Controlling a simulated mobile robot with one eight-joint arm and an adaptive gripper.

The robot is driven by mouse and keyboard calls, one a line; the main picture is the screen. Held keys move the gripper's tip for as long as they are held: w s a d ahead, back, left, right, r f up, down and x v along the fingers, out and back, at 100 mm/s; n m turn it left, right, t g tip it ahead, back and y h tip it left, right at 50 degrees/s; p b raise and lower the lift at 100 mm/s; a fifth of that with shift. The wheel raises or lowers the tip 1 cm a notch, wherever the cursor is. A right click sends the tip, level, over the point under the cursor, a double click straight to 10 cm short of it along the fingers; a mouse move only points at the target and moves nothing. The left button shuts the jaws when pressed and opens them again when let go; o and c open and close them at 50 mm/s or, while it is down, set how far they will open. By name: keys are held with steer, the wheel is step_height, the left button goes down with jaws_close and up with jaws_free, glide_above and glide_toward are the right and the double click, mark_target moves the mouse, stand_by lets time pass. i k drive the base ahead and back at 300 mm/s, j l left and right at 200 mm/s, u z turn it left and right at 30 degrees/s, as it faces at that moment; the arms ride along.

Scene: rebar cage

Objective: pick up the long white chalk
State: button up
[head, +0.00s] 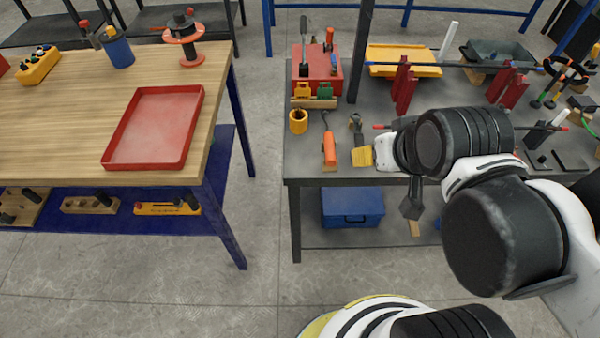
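A white stick (448,40) stands tilted at the back of the grey table, by the right end of a yellow tray. A shorter white piece (558,119) shows at the right, near dark holders. I cannot tell for sure which one is the long white chalk. My gripper (411,206) is the dark end pointing down in front of the grey table's front edge, apart from both white pieces. Its fingers are small and seen edge-on, and nothing clear shows between them. My arm hides part of the table's right side.
The grey table (305,160) holds a red toolbox (318,70), a yellow tray (403,68), red stands (404,88), a yellow cup (298,121) and an orange-handled tool (329,150). A blue box (352,207) sits below. The wooden bench (60,120) carries a red tray (108,148).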

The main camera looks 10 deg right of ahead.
mark_target(561, 118)
steer(key=j+u, duration=0.2)
steer(key=i+l+z, duration=0.1)
steer(key=l+z, duration=0.2)
steer(key=l, duration=0.2)
steer(key=i+l+z, duration=0.25)
steer(key=l, duration=0.2)
steer(key=i+l+z, duration=0.15)
steer(key=l+z, duration=0.15)
steer(key=l, duration=0.15)
steer(key=i+l+z, duration=0.55)
steer(key=l, duration=0.15)
